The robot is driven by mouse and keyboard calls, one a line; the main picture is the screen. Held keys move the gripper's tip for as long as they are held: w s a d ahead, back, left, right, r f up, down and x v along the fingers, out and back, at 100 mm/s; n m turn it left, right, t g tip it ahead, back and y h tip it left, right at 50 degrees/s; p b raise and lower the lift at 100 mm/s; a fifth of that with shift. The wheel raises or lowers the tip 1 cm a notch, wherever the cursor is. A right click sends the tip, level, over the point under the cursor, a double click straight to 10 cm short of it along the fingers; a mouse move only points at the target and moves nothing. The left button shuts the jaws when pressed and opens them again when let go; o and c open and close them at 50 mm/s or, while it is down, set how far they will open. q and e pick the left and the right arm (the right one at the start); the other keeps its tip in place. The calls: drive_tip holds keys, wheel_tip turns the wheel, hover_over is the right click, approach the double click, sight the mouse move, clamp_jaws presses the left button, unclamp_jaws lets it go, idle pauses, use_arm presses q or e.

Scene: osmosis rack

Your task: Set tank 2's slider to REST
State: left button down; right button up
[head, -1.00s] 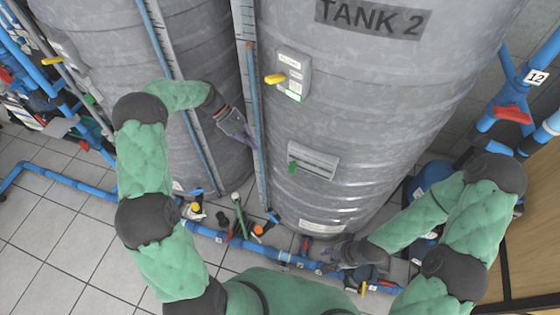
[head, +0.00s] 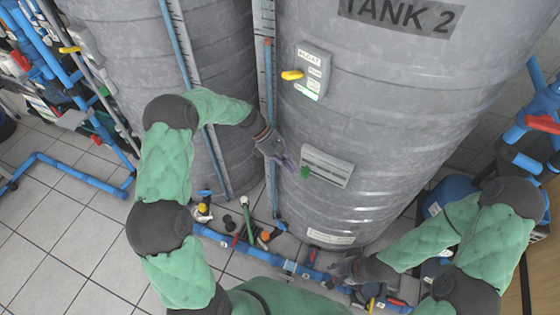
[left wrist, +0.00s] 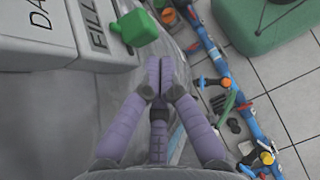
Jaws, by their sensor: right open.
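Tank 2 (head: 385,110) is a grey ribbed tank with its name on a plate. Its slider panel (head: 328,168) is a pale labelled plate, with the green slider knob (head: 305,172) at its left end. In the left wrist view the green knob (left wrist: 135,28) sits by the FILL label (left wrist: 103,30); part of a label starting "DA" shows beyond it. My left gripper (head: 288,163) is just left of the knob, its fingertips (left wrist: 160,72) together and empty, with a small gap to the knob. My right gripper (head: 347,272) is low by the pipes, open; its fingers are hard to make out.
A float box (head: 313,72) with a yellow lever (head: 292,75) is above the panel. A sight tube (head: 270,120) runs down left of it. Blue pipes (head: 215,236) with valves cross the floor in front of the tanks. Another grey tank (head: 120,60) stands to the left.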

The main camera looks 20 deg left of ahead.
sight(305, 172)
use_arm(q)
drive_tip(key=shift+s+d, duration=0.1)
drive_tip(key=shift+d, duration=0.4)
drive_tip(key=d+p, duration=0.1)
drive_tip(key=d, duration=0.1)
drive_tip(key=s+d+p, duration=0.1)
drive_tip(key=d+p, duration=0.1)
drive_tip(key=shift+d+r, duration=0.15)
drive_tip(key=shift+d, duration=0.5)
drive_tip(key=shift+f, duration=0.2)
drive_tip(key=shift+a, duration=0.1)
